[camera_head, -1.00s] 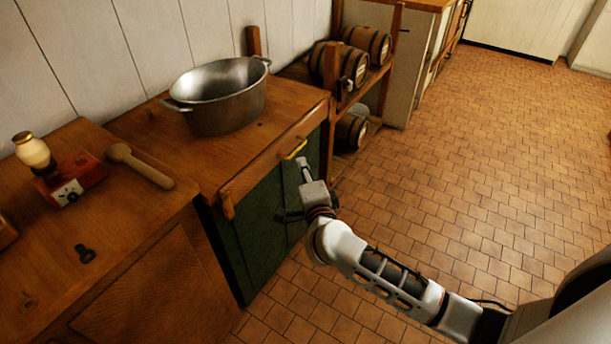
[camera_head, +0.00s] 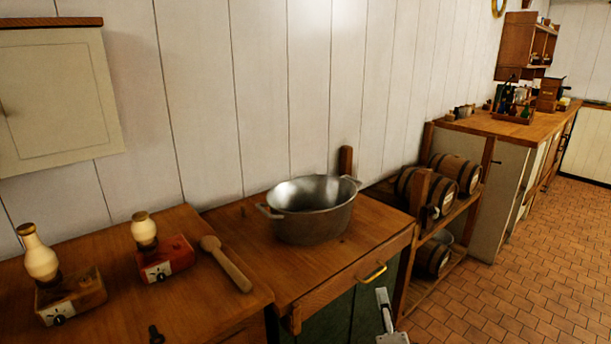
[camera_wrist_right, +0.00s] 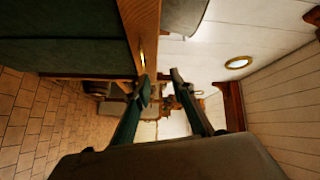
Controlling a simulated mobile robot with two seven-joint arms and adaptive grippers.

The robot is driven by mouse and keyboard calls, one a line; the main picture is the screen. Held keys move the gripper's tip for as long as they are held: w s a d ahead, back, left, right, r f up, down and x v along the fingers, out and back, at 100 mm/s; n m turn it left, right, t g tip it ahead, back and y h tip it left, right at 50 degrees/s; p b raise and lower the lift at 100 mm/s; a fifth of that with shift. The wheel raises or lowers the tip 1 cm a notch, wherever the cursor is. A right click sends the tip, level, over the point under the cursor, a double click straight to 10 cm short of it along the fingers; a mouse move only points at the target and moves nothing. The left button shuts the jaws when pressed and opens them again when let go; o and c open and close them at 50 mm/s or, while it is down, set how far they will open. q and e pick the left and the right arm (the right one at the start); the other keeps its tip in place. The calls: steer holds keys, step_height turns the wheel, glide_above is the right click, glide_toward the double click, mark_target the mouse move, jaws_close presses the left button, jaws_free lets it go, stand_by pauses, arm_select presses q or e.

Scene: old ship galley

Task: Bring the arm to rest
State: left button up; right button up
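My right gripper (camera_head: 384,316) shows at the bottom edge of the head view, in front of the counter and just below a brass handle (camera_head: 372,273). Only its end shows there; the rest of the arm is cut off. In the right wrist view its two fingers (camera_wrist_right: 160,84) stand apart with nothing between them, so it is open and empty. The brass handle (camera_wrist_right: 142,56) shows just beyond the left finger in that view. Whether the finger touches it cannot be told. My left gripper is in neither view.
A metal pot (camera_head: 313,212) stands on the wooden counter (camera_head: 300,265). A wooden tool (camera_head: 227,264) and two lamp-like items (camera_head: 160,250) (camera_head: 50,275) are to its left. Barrels (camera_head: 455,172) sit on a rack at right. The tiled floor (camera_head: 500,300) at right is clear.

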steer(key=s+a+f+n+y+p, duration=0.1)
steer(key=s+a+n+y+p, duration=0.2)
steer(key=s+n, duration=0.35)
steer(key=s+a+n+y, duration=0.3)
steer(key=s+n+y, duration=0.1)
steer(key=s+n, duration=0.25)
arm_select(q)
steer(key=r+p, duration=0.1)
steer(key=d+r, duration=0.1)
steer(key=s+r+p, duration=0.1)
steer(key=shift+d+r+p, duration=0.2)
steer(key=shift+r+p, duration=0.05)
steer(key=shift+p, duration=0.05)
arm_select(e)
steer(key=s+d+f+n+g+h, duration=0.1)
steer(key=s+d+f+n+g, duration=0.1)
steer(key=s+f, duration=0.6)
steer(key=s+d+f+n+g+h, duration=0.1)
steer(key=s+d+f+n+g, duration=0.2)
steer(key=s+f+n+g, duration=0.2)
steer(key=s+f, duration=0.3)
steer(key=f, duration=0.1)
steer(key=shift+s+d+g+h, duration=0.3)
steer(key=shift+s+g+h, duration=0.05)
steer(key=shift+g+h, duration=0.05)
